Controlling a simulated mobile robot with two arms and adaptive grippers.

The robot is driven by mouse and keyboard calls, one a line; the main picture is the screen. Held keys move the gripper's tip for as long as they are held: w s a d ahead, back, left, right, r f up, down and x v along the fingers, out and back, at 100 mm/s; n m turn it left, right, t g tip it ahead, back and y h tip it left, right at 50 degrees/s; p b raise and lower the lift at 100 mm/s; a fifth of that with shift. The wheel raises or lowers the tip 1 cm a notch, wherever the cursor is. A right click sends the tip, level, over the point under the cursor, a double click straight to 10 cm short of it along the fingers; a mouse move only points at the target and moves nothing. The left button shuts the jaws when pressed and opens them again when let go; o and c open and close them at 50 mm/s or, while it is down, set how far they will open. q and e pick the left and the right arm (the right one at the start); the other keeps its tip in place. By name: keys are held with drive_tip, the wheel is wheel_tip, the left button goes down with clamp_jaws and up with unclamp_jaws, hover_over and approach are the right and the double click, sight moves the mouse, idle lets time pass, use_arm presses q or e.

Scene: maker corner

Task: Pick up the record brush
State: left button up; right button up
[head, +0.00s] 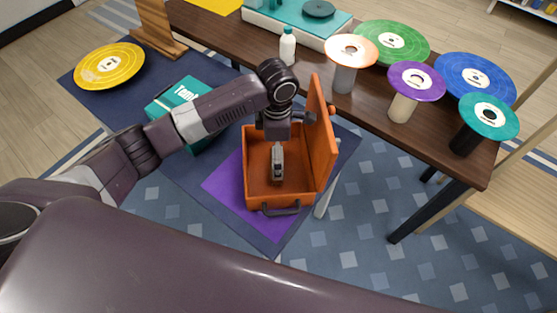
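I cannot make out a record brush; the wrist and fingers cover part of the case's inside. My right gripper is not in view.
The case stands on a purple mat (221,188). A teal box (178,93) and a yellow record (109,66) are to the left. The brown table (385,112) behind holds a white bottle (287,46), a teal turntable (280,25) and several coloured records, some on stands.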

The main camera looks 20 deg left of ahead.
use_arm(q)
drive_tip(key=f, duration=0.3)
drive_tip(key=shift+a+f, duration=0.1)
drive_tip(key=shift+a, duration=0.1)
drive_tip(key=f, duration=0.3)
drive_tip(key=shift+w, duration=0.25)
drive_tip(key=shift+f, duration=0.15)
drive_tip(key=c, duration=1.2)
drive_tip(key=shift+o, duration=0.2)
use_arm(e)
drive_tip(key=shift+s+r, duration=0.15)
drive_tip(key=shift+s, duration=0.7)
use_arm(q)
wheel_tip(320, 180, up, 20)
drive_tip(key=shift+p, duration=0.45)
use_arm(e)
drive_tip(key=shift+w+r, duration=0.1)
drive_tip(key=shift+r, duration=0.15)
